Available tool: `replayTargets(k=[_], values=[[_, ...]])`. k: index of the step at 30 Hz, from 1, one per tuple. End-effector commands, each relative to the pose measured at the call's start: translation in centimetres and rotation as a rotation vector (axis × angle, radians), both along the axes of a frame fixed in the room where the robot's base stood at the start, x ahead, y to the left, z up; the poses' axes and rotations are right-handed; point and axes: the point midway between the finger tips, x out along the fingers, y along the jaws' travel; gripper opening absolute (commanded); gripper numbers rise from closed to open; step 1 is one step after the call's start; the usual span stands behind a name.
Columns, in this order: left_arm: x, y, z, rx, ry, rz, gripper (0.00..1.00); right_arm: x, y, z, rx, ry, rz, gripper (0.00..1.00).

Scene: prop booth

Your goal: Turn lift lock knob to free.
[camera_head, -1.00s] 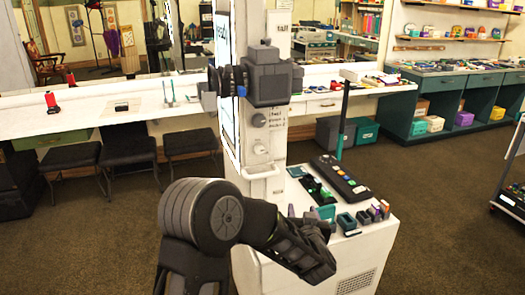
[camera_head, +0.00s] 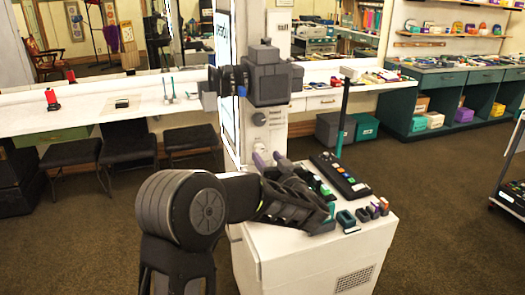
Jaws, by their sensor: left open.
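A white column carries a round grey knob (camera_head: 259,119) on its front face below the dark camera head. A smaller pale knob (camera_head: 259,148) sits lower. I cannot read the labels, so I cannot tell which one is the lift lock knob or how it is set. My left gripper (camera_head: 270,158) is open, its two fingers pointing up and away at the column just below the pale knob. Nothing shows between the fingers. Whether a fingertip touches the column is unclear. My right gripper is not in view.
A dark button panel (camera_head: 339,175) and several small coloured blocks lie on the white cabinet top (camera_head: 375,230). A thin dark post (camera_head: 343,115) rises behind the panel. The dark camera unit (camera_head: 270,82) juts out above the knobs. Stools stand at the left.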

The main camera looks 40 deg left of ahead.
Motion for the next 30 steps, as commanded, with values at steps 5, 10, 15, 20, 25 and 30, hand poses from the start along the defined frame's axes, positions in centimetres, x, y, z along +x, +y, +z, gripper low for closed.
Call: replayTargets(k=[5,10,15,20,25,30], values=[[1.5,2.4,0.1,0.0,0.001,0.002,0.49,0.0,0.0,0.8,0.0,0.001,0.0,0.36],[2.3,3.5,0.0,-0.001,0.001,0.0,0.49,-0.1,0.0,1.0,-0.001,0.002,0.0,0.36],[2.4,3.7,0.0,0.0,0.0,0.0,0.49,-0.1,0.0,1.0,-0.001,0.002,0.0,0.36],[2.4,3.7,0.0,0.0,0.0,0.0,0.44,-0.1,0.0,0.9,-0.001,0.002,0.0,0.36],[2.3,3.6,0.0,0.0,0.0,0.0,0.31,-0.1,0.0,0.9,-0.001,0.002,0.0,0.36],[2.3,3.6,0.0,0.0,0.0,-0.001,0.17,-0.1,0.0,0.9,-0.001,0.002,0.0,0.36]])
